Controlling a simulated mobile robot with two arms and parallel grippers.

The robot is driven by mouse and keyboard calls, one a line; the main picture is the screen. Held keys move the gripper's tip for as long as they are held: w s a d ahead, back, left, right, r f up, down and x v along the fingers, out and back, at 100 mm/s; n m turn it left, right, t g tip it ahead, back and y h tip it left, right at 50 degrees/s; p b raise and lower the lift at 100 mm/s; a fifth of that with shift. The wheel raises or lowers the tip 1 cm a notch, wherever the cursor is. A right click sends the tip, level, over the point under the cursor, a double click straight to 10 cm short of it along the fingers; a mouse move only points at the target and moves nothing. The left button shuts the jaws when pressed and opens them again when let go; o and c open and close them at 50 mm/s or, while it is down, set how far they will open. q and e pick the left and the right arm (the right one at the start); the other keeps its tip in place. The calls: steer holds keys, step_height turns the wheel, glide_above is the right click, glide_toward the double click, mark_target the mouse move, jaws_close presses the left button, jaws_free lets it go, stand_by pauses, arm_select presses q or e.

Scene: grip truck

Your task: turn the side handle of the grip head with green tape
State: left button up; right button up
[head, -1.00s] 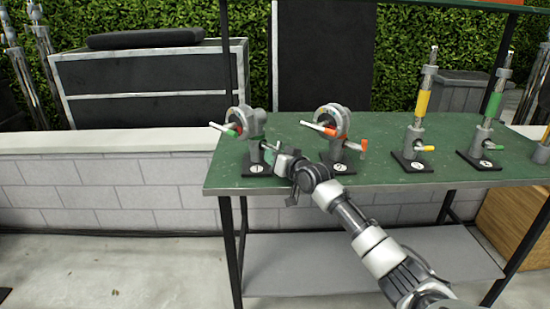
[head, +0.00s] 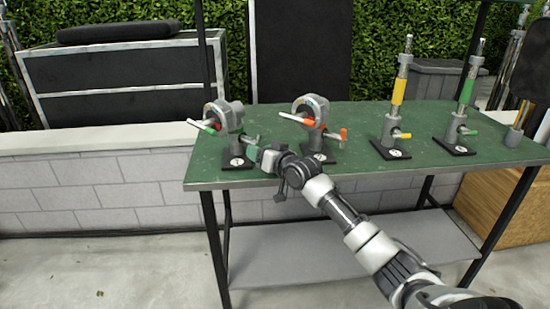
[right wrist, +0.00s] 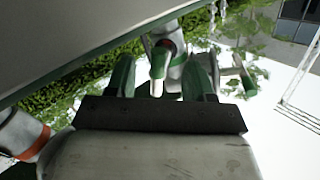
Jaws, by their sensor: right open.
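The grip head with green tape (head: 228,116) is a grey clamp on a black base plate at the left end of the green table. A long handle with a green band (head: 208,127) sticks out at its left. My right gripper (head: 253,148) is at its right, level with its lower half. In the right wrist view my right gripper (right wrist: 163,75) is open, with its two green fingers pointing at the head. The green-taped side handle (right wrist: 157,72) with a pale end shows between the fingers; I cannot tell whether they touch it. Another green handle (right wrist: 244,74) shows at right. My left gripper is out of view.
A similar grip head with orange tape (head: 309,112) stands just right of my gripper. A yellow-banded stand (head: 398,95) and a green-banded stand (head: 467,92) are further right. The table's front edge (head: 350,178) runs under my forearm.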

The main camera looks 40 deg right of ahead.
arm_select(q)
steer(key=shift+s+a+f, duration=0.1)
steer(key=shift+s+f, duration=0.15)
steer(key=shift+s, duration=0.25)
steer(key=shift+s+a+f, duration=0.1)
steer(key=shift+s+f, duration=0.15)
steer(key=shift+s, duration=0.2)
arm_select(e)
steer(key=s, duration=0.8)
steer(key=shift+d+r, duration=0.25)
steer(key=shift+r, duration=0.1)
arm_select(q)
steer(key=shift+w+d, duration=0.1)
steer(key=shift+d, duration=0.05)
